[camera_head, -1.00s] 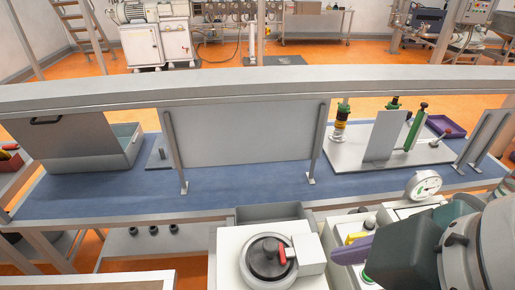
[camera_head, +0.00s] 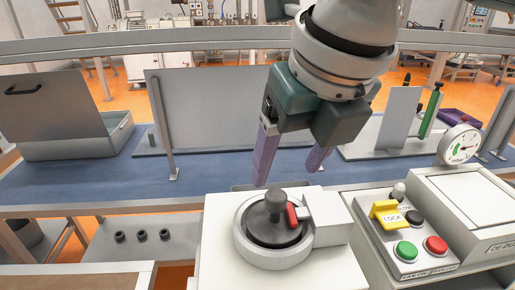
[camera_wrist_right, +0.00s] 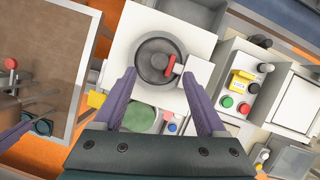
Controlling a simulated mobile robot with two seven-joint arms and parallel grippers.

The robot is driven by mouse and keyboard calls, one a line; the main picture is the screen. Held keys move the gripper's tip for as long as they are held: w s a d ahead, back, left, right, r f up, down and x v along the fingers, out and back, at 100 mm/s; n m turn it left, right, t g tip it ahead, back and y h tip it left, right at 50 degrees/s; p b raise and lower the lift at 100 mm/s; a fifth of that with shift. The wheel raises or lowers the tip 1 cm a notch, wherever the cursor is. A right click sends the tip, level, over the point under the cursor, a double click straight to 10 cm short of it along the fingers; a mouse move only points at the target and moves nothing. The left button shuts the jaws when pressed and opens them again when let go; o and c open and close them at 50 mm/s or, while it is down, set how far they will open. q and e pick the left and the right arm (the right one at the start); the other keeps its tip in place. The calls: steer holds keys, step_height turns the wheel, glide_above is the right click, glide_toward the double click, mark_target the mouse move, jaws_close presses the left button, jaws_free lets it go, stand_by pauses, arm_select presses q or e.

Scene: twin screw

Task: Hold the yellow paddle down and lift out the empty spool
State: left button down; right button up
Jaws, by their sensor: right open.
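The yellow paddle (camera_head: 385,213), marked LOCK, sits on a small control box right of the round housing; it also shows in the right wrist view (camera_wrist_right: 241,82). A dark round spool with a centre knob (camera_head: 274,208), which looks like the empty spool, sits inside a grey ring on a white block; the right wrist view shows it from above (camera_wrist_right: 154,62). A red lever (camera_head: 292,215) lies at its right edge. My right gripper (camera_head: 290,168) is open and empty, its purple fingers apart, above and behind the spool in the head view.
Green (camera_head: 405,251) and red (camera_head: 436,245) buttons and black knobs share the paddle's box. A dial gauge (camera_head: 460,145) stands behind it. A blue-topped bench (camera_head: 90,182) with upright grey panels runs behind the white block.

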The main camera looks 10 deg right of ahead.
mark_target(276, 194)
arm_select(q)
steer(key=shift+r+p, duration=0.35)
steer(key=shift+r, duration=0.1)
arm_select(e)
steer(key=x, duration=0.8)
steer(key=shift+w+f, duration=0.1)
steer(key=shift+f, duration=0.1)
jaws_close()
arm_select(q)
steer(key=w+d+m+g+h, duration=0.1)
steer(key=w+d+m+h, duration=0.15)
steer(key=d, duration=0.55)
steer(key=w+d+m+g+h, duration=0.1)
steer(key=w+d, duration=0.3)
steer(key=d, duration=0.3)
steer(key=shift+w+a+m+g+y, duration=0.25)
steer(key=shift+w+a+g+y, duration=0.55)
steer(key=shift+w+a+y, duration=0.9)
steer(key=shift+s+d+f, duration=0.1)
steer(key=shift+f, duration=1.4)
steer(key=shift+s+d+f, duration=0.1)
steer(key=shift+f, duration=1.35)
steer(key=shift+f, duration=0.2)
